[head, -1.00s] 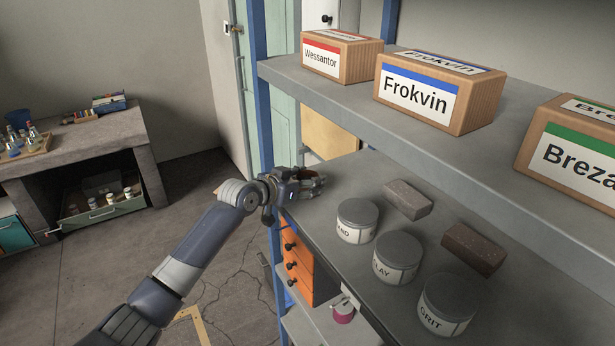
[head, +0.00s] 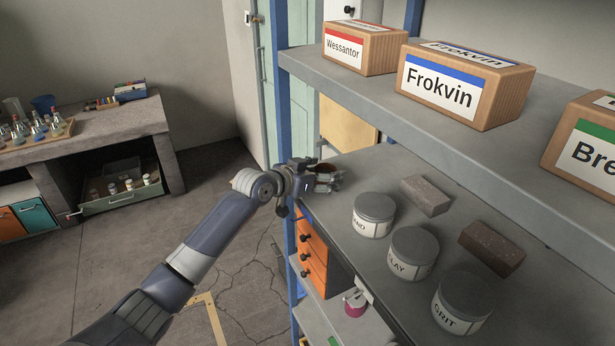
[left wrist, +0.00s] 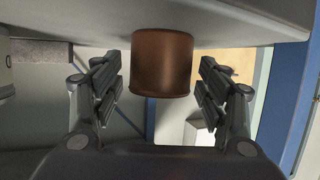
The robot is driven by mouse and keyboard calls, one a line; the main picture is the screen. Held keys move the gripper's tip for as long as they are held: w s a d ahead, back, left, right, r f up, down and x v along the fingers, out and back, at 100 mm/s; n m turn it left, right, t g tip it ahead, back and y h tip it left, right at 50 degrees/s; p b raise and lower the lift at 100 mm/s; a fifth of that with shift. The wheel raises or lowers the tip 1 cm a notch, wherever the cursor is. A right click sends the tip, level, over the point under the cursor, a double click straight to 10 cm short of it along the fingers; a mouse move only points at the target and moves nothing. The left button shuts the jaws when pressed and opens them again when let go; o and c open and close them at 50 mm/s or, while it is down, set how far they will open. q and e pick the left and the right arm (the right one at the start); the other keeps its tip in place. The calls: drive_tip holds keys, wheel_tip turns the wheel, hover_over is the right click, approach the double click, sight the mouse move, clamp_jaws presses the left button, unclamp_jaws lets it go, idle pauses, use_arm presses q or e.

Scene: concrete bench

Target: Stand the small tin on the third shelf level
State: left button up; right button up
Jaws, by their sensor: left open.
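The small tin (left wrist: 162,62) is a plain reddish-brown cylinder in the left wrist view, which shows the shelf upside down. It stands upright on the grey shelf board (head: 345,226), near its far left end. My left gripper (left wrist: 163,92) is open, with one finger on each side of the tin and a gap on both sides. In the head view my left gripper (head: 335,179) is at the shelf's left end. Only a little of the tin (head: 324,170) shows there between the fingers. My right gripper is not in view.
On the same board stand several grey tubs (head: 373,214) and two bricks (head: 425,196). The upper shelf (head: 400,105) above carries labelled boxes (head: 466,85). A blue upright (head: 282,100) is close to my gripper. Orange drawers (head: 312,262) are below. A workbench (head: 110,120) is at the left.

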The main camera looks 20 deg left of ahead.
use_arm(q)
drive_tip(key=b+v, duration=0.2)
drive_tip(key=v, duration=0.9)
drive_tip(key=shift+b, duration=0.35)
drive_tip(key=shift+s+a, duration=0.1)
drive_tip(key=shift+a, duration=0.05)
